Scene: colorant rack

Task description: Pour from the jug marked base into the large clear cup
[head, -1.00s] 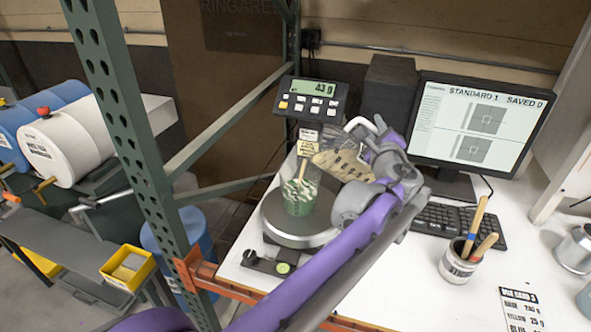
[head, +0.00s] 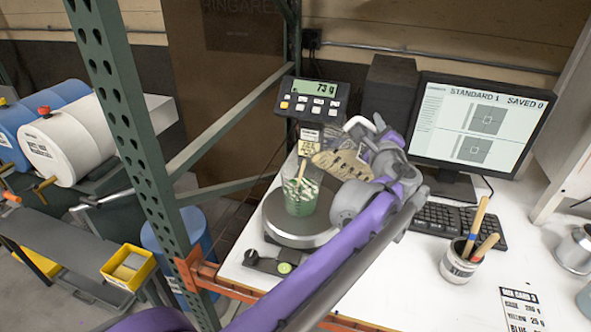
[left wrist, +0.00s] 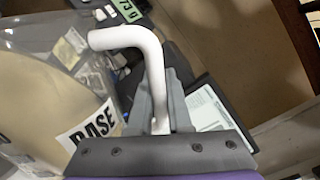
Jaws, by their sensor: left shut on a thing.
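The jug marked base (head: 342,163) is tilted, with its mouth towards the large clear cup (head: 300,198), just above its right side. In the left wrist view the jug (left wrist: 35,100) shows its BASE label and pale contents. My left gripper (head: 378,143) is shut on the jug's white handle (left wrist: 128,38). The cup stands upright on the round scale plate (head: 275,222). It holds green and white liquid, with a thin wooden stick (head: 302,170) in it. I cannot make out a separate stream between jug and cup. My right gripper is out of view.
The scale display (head: 312,98) behind the cup reads about 73 g. A monitor (head: 482,125) and keyboard (head: 455,225) stand to the right. A pot with brushes (head: 458,268) and a printed card (head: 522,308) are at the front right. A green rack post (head: 135,130) rises at left.

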